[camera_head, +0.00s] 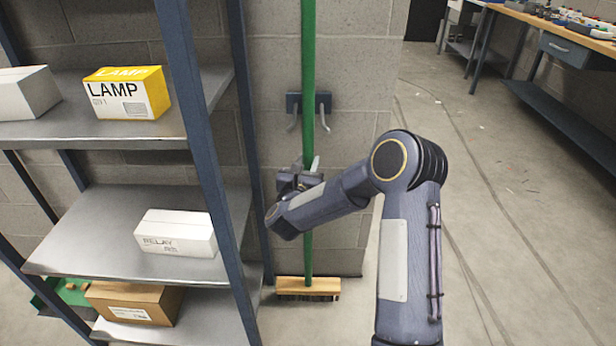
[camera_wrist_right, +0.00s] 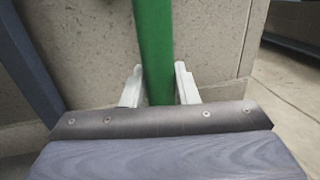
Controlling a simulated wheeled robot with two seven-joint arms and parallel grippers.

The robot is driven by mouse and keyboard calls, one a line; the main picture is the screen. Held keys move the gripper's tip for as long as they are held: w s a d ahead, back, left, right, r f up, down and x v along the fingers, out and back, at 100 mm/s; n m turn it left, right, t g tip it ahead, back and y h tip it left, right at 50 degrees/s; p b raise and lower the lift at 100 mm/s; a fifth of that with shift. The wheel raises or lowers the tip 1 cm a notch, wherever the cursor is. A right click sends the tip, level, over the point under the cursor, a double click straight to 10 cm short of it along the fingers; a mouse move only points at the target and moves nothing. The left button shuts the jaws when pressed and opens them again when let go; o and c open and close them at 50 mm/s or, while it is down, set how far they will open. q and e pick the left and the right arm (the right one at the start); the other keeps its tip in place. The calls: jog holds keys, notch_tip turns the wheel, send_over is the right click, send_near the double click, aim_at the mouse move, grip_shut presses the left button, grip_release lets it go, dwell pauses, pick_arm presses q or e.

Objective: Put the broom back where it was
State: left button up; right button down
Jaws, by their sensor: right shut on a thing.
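The broom has a green handle (camera_head: 308,55) and a wooden head with dark bristles (camera_head: 308,285). It stands upright against the grey block wall, its head at floor level; I cannot tell if the bristles touch the floor. The handle passes in front of a dark wall bracket (camera_head: 293,103) with two pale hooks, one on each side of it. My right gripper (camera_head: 308,168) is shut on the handle below the bracket. In the right wrist view, the pale fingers (camera_wrist_right: 158,88) flank the green handle (camera_wrist_right: 154,45). My left gripper is out of view.
A metal shelf rack (camera_head: 200,85) stands close on the left, with a yellow lamp box (camera_head: 127,92), a white relay box (camera_head: 176,233) and a cardboard box (camera_head: 133,303). A workbench (camera_head: 560,35) stands at the far right. The floor (camera_head: 480,190) on the right is mostly clear.

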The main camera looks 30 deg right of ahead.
notch_tip(320, 180, down, 4)
jog(key=shift+w+d+r+b, duration=0.1)
jog(key=shift+w+b, duration=0.05)
jog(key=shift+b, duration=0.4)
jog(key=c, duration=1.1)
grip_release()
jog(key=shift+f, duration=0.25)
jog(key=shift+c, duration=0.2)
